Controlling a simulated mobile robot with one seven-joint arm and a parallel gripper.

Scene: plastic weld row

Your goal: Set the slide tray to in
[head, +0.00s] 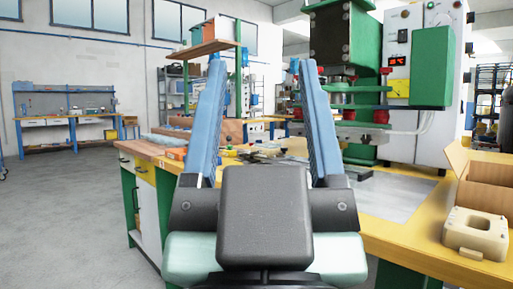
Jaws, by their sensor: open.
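My gripper (255,66) fills the middle foreground. Its two blue fingers stand wide apart with nothing between them. A green and white press machine (428,82) with a small red display stands at the right on a yellow table. A flat grey metal plate (398,196) lies in front of the press. A dark plate (358,173) shows at its back edge, partly hidden by my right finger. I cannot tell which of these is the slide tray, nor its position. My gripper is in front and to the left of the press, apart from it.
A cardboard box (487,186) and a beige block (475,234) sit on the yellow table's (412,240) right side. A wooden-topped bench (145,150) with loose items stands at the left behind my gripper. Open floor (65,215) lies at the far left.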

